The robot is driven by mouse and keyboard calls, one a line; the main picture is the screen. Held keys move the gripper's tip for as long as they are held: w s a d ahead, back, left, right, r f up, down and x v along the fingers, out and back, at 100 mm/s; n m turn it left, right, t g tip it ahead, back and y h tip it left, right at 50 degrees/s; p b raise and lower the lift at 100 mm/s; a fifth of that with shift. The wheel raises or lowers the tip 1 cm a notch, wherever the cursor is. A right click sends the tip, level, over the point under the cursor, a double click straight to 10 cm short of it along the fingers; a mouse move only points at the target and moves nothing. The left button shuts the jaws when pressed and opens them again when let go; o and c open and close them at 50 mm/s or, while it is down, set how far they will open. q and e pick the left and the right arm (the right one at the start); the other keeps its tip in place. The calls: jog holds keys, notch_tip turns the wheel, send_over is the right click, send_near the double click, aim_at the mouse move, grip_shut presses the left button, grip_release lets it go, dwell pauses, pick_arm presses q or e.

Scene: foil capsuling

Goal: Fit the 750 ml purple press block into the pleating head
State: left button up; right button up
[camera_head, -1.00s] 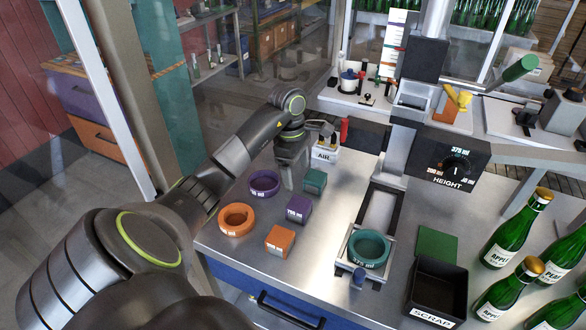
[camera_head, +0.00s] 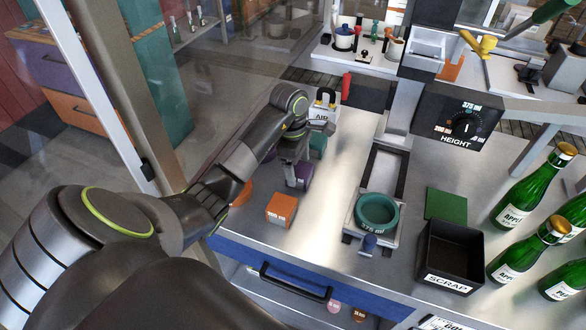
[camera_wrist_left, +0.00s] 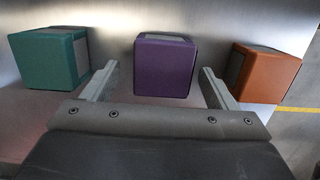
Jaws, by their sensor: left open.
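The purple press block (camera_head: 301,177) stands on the steel bench, partly hidden by my left arm in the head view. In the left wrist view the purple block (camera_wrist_left: 164,66) lies ahead of and between the two fingers of my left gripper (camera_wrist_left: 160,85), which is open and empty. In the head view my left gripper (camera_head: 291,165) points down over the purple block. The pleating head (camera_head: 428,58) appears to be the grey unit on the column beside the HEIGHT dial (camera_head: 463,127), which reads near 375 ml. My right gripper does not show.
A teal block (camera_wrist_left: 50,60) and an orange block (camera_wrist_left: 264,72) flank the purple one closely. A teal 375 ml ring (camera_head: 377,213) sits in the holder below the column. A black SCRAP bin (camera_head: 450,257), a green pad (camera_head: 446,205) and green bottles (camera_head: 522,188) stand to the right.

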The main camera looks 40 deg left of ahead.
pick_arm(q)
jog(key=shift+d+r, duration=0.15)
jog(key=shift+d, duration=0.15)
jog(key=shift+s+d+r, duration=0.1)
jog(key=shift+c, duration=1.3)
jog(key=c, duration=0.9)
jog(key=shift+o, duration=0.2)
